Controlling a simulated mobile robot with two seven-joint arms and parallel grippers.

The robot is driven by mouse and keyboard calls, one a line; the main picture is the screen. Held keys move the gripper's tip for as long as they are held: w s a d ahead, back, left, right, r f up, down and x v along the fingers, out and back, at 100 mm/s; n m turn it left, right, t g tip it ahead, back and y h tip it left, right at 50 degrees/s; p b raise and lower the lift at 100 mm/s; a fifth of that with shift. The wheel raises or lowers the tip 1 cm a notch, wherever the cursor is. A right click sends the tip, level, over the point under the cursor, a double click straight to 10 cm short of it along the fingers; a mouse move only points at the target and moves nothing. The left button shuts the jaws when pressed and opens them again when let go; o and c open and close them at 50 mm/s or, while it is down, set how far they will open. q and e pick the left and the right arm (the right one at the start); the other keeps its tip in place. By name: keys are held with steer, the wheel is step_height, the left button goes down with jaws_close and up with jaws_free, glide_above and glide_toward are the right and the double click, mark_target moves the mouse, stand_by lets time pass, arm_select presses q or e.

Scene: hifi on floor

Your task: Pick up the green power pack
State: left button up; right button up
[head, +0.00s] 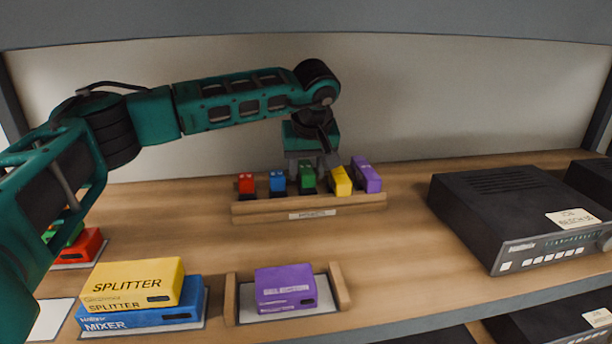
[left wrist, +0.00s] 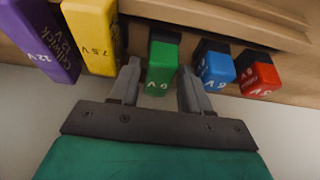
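The green power pack (head: 307,178) stands upright in a wooden rack (head: 270,212) at the back of the shelf, between the blue pack (head: 277,181) and the yellow pack (head: 341,181). My left gripper (head: 306,165) is above and behind it, reaching down. In the left wrist view, the green pack (left wrist: 163,62) lies between the two fingertips of my left gripper (left wrist: 159,72). The fingers are apart, with a small gap visible on each side of the pack. The pack's lower part is hidden. My right gripper is not in view.
A red pack (head: 246,183) and a purple pack (head: 366,175) stand at the row's ends. A yellow splitter box (head: 133,282) sits on a blue mixer box (head: 150,318). A purple box (head: 285,287) lies in a wooden holder. A black hi-fi unit (head: 500,205) stands right.

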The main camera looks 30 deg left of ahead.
arm_select(q)
steer(key=c, duration=0.7)
